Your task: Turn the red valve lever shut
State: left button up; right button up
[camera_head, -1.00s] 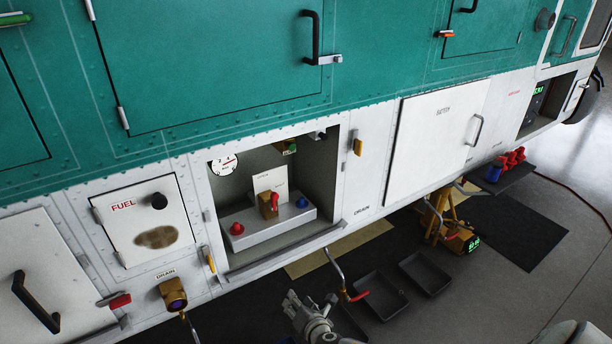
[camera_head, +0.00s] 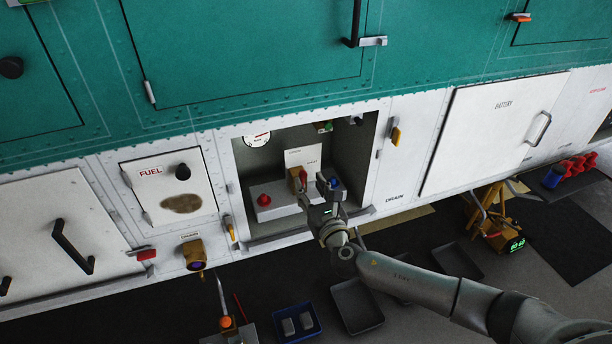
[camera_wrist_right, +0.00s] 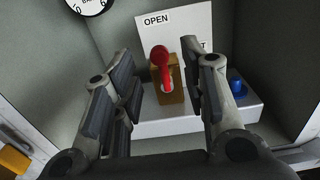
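The red valve lever (camera_head: 303,176) sits on a brass block (camera_head: 295,183) inside an open bay in the aircraft's side. In the right wrist view the lever (camera_wrist_right: 161,64) points up toward a white placard (camera_wrist_right: 180,25) whose upper left reads OPEN; its other word is mostly hidden by a finger. My right gripper (camera_head: 315,188) reaches into the bay's front. In the wrist view its fingers (camera_wrist_right: 157,62) are open and spread, with the lever showing between them. I cannot tell any contact. My left gripper is not in view.
A grey box (camera_head: 270,201) in the bay carries a red knob (camera_head: 264,199) and a blue knob (camera_wrist_right: 237,84). A pressure gauge (camera_head: 257,137) is on the back wall. Bay walls and front sill (camera_head: 275,241) bound the space. Trays (camera_head: 357,305) lie on the floor below.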

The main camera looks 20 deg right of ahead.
aim_at(304, 176)
jog(key=shift+w+a, duration=0.1)
jog(key=shift+w, duration=1.9)
jog(key=shift+c, duration=0.4)
grip_shut()
